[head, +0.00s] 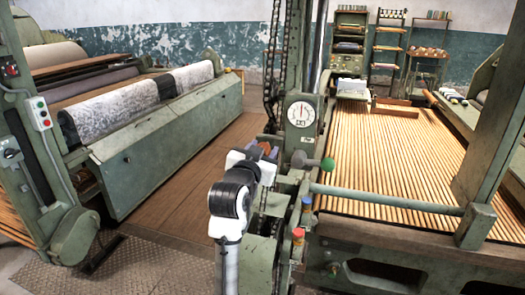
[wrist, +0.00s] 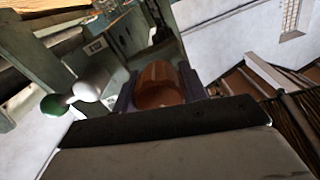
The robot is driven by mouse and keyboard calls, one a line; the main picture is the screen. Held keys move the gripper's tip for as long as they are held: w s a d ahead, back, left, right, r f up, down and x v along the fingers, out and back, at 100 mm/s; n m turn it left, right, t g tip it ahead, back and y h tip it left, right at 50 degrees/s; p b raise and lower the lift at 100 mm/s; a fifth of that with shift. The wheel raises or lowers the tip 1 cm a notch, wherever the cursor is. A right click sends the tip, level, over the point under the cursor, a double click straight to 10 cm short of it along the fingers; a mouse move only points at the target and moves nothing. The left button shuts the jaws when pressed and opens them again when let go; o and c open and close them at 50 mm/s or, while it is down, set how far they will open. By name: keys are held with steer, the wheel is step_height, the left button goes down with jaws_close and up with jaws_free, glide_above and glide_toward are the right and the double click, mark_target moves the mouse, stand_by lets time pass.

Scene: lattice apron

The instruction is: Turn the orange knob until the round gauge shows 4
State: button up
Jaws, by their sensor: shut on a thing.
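The orange knob (wrist: 158,84) sits between the two dark fingers of my gripper (wrist: 157,92) in the wrist view, and the fingers are shut on its sides. In the head view my gripper (head: 262,150) is at the green machine post, and only a small orange-brown part of the knob (head: 265,146) shows; the rest is hidden by the gripper. The round gauge (head: 301,111) has a white face and is mounted on the post just above and to the right of my gripper. Its pointer and numbers are too small to read.
Blue (head: 307,201) and orange-red (head: 298,234) caps stand below. A long bar (head: 390,199) crosses to the right. Wooden floor (head: 170,165) lies open to the left.

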steer(key=o, duration=1)
steer(key=b+v, duration=0.2)
steer(key=v, duration=1.1)
steer(key=shift+s+b, duration=0.3)
steer(key=shift+s, duration=0.05)
steer(key=shift+a, duration=0.15)
